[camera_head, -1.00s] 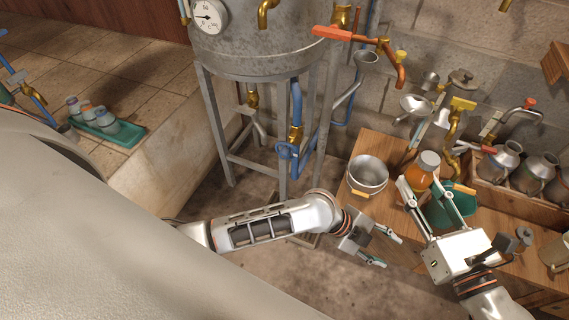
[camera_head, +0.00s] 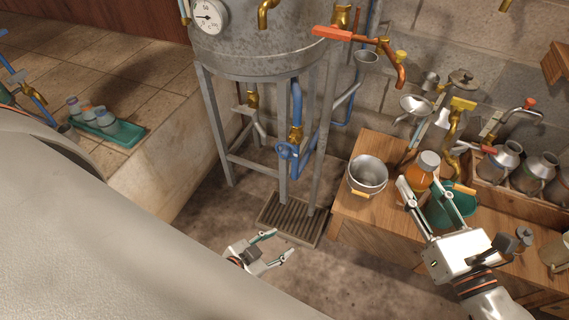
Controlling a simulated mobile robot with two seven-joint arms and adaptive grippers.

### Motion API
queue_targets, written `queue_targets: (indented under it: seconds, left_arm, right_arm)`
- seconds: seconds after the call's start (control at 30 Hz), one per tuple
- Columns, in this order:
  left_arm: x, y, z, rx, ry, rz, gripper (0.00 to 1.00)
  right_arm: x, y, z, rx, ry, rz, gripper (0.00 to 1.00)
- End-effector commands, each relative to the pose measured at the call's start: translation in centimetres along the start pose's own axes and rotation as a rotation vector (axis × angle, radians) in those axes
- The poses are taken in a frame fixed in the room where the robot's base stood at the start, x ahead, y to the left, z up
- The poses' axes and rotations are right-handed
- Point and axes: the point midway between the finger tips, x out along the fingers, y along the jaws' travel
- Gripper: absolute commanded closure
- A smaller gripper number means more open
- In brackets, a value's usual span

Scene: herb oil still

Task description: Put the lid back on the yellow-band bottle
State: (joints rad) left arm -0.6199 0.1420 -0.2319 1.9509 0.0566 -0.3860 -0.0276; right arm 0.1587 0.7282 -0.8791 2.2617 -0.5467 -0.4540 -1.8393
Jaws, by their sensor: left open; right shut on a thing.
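An orange bottle with a pale grey top (camera_head: 420,178) is at the wooden bench, between the fingers of my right gripper (camera_head: 421,183), which is shut on it. A green tub (camera_head: 455,208) is just behind and to the right of those fingers, partly hidden. My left gripper (camera_head: 276,245) is open and empty, over the floor in front of the still. I cannot make out a yellow band on any bottle, nor a loose lid.
A metal pot (camera_head: 367,174) stands on the wooden bench (camera_head: 352,208). Grey jugs (camera_head: 503,159) stand in a crate at right. A green tray (camera_head: 133,137) with several small bottles is on the tiled ledge. The still (camera_head: 250,50) stands centrally, with a floor grate (camera_head: 285,219) below.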

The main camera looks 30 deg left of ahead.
Motion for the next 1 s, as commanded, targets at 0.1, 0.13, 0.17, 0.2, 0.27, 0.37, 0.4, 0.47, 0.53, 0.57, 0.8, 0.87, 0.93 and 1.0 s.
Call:
queue_targets:
  seconds: [0.1,0.13,0.17,0.2,0.27,0.37,0.4,0.47,0.53,0.57,0.8,0.87,0.93,1.0]
  left_arm:
    - [-0.8,-0.7,0.6,-0.02,-0.004,-0.021,0.57]
    - [-0.9,-0.8,0.7,-0.023,-0.003,-0.023,0.57]
    - [-0.9,-0.8,0.7,-0.024,-0.003,-0.025,0.57]
    - [-0.9,-0.9,0.7,-0.025,-0.003,-0.026,0.57]
    - [-0.9,-0.9,0.7,-0.025,-0.003,-0.025,0.57]
    - [-0.9,-0.9,0.7,-0.024,-0.003,-0.025,0.57]
    - [-0.9,-0.8,0.7,-0.024,-0.003,-0.025,0.57]
    - [-0.9,-0.8,0.7,-0.024,-0.003,-0.024,0.57]
    - [-0.9,-0.8,0.7,-0.024,-0.003,-0.024,0.57]
    - [-0.9,-0.8,0.7,-0.023,-0.003,-0.024,0.57]
    - [-0.9,-0.8,0.7,-0.023,-0.003,-0.024,0.57]
    - [-0.9,-0.8,0.7,-0.023,-0.003,-0.024,0.57]
    - [-0.9,-0.8,0.7,-0.023,-0.003,-0.024,0.57]
    - [-0.9,-0.8,0.7,-0.024,-0.003,-0.024,0.57]
  right_arm:
    - [0.0,0.0,0.1,0.0,-0.002,0.0,1.0]
    - [0.0,0.0,0.1,0.0,-0.002,0.0,1.0]
    - [0.0,0.0,0.1,0.0,-0.002,0.0,1.0]
    - [0.0,0.0,0.1,0.0,-0.002,0.0,1.0]
    - [0.0,0.0,0.1,0.0,-0.002,0.0,1.0]
    - [0.0,0.0,0.1,0.0,-0.002,0.0,1.0]
    - [0.0,0.0,0.2,-0.001,-0.003,0.0,1.0]
    - [0.0,0.0,0.2,0.0,-0.003,-0.003,1.0]
    - [-0.2,-0.3,0.2,0.002,-0.002,-0.025,1.0]
    - [-0.3,-0.6,0.3,0.003,-0.002,-0.043,1.0]
    - [-3.7,-5.9,0.4,0.009,0.003,-0.321,1.0]
    - [-5.0,-7.4,0.2,0.008,0.003,-0.397,1.0]
    - [-6.7,-9.2,-0.1,0.007,0.004,-0.481,1.0]
    - [-8.3,-10.7,-0.4,0.006,0.004,-0.554,1.0]
